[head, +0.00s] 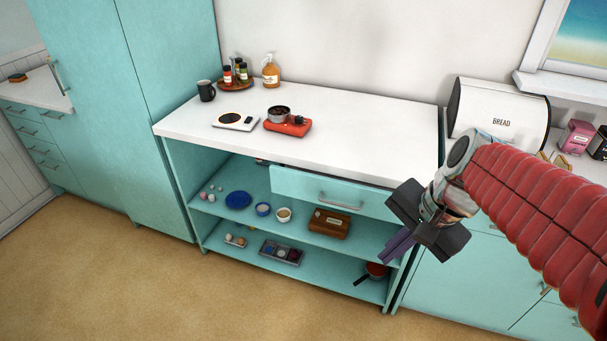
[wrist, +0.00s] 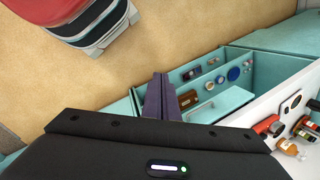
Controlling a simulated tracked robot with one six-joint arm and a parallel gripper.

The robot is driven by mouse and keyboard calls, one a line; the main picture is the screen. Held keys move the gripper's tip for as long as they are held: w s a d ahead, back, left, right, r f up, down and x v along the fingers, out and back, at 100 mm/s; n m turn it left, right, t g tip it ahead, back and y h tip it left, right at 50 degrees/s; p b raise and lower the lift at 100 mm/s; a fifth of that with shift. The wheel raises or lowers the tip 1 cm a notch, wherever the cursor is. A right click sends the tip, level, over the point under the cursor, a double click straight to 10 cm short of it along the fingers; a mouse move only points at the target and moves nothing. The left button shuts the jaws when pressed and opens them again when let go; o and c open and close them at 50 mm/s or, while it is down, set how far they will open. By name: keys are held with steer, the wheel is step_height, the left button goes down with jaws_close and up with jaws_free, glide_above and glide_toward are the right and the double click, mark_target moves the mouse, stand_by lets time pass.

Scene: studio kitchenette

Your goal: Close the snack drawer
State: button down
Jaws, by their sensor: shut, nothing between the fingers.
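The teal drawer (head: 335,190) has a plain front with a bar handle and sits under the white countertop of the open shelf unit. No inside of the drawer shows in the head view, and I cannot tell how far out it stands. Its pale front (wrist: 222,101) also shows in the wrist view, right of my fingers. My gripper (head: 387,258) is shut and empty, fingers pointing down and left, below and right of the drawer front in the picture. In the wrist view the closed purple fingertips (wrist: 160,80) are apart from the front and handle.
A wooden box (head: 330,222), a blue plate (head: 238,200) and bowls stand on the upper shelf. A red pan (head: 377,271) is on the lower shelf. The countertop (head: 360,135) holds a red burner (head: 288,125) and a scale (head: 236,121). The floor (head: 200,290) in front is clear.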

steer(key=s+d+r+n+t+h, duration=0.1)
steer(key=s+r+n+t+h, duration=0.2)
steer(key=s+n, duration=0.3)
steer(key=n, duration=0.3)
steer(key=shift+s+d+t, duration=0.25)
steer(key=shift+t, duration=0.15)
steer(key=shift+a, duration=0.1)
